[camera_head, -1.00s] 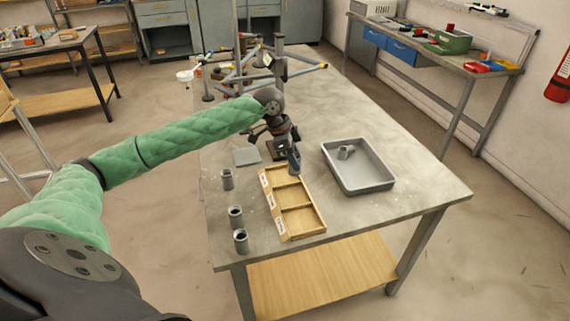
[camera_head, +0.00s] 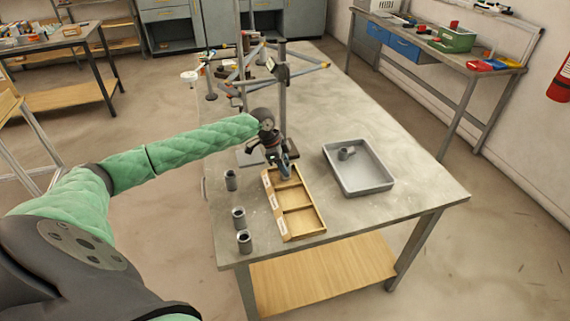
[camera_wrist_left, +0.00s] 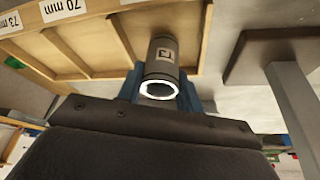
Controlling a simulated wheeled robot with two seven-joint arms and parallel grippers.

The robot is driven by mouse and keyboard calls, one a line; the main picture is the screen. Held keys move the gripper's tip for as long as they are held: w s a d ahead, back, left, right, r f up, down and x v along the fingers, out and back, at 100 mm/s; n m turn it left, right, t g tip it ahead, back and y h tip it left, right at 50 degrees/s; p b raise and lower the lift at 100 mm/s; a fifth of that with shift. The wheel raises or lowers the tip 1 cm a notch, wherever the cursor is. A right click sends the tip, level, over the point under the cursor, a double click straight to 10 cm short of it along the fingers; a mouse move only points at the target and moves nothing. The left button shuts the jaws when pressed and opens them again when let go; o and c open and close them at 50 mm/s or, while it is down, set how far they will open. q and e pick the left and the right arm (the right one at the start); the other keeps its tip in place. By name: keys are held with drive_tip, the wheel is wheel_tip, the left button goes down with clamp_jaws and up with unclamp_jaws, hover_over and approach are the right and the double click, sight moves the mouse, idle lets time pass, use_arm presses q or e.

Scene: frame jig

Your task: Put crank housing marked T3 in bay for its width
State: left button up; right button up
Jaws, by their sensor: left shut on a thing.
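My left gripper (camera_head: 285,172) is shut on a grey cylindrical crank housing, over the far end of the wooden bay tray (camera_head: 306,239). In the left wrist view the housing (camera_wrist_left: 163,52) sits between the blue fingertips (camera_wrist_left: 160,88), its bright ring end facing the camera. It has a pale label whose mark I cannot read clearly. The tray also shows there (camera_wrist_left: 103,62), with labels reading 73 mm and 70 mm. I cannot tell whether the housing touches the tray floor. My right gripper is out of view.
Three grey housings (camera_head: 231,181) (camera_head: 239,219) (camera_head: 244,243) stand left of the tray. A grey bin (camera_head: 372,186) to the right holds another grey part (camera_head: 346,153). A metal frame jig (camera_head: 282,85) stands behind the gripper.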

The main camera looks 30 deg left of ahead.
use_arm(q)
drive_tip(key=shift+f, duration=0.15)
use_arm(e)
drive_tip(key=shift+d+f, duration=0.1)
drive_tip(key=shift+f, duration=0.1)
use_arm(q)
drive_tip(key=shift+f, duration=0.1)
drive_tip(key=o, duration=1.1)
drive_tip(key=shift+a+r, duration=0.15)
drive_tip(key=shift+r, duration=0.25)
drive_tip(key=b+v, duration=0.3)
drive_tip(key=v, duration=0.8)
drive_tip(key=shift+r, duration=0.15)
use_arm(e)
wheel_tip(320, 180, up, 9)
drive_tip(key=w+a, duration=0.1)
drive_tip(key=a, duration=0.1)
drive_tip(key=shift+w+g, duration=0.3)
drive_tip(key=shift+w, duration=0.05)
use_arm(q)
drive_tip(key=shift+r, duration=0.1)
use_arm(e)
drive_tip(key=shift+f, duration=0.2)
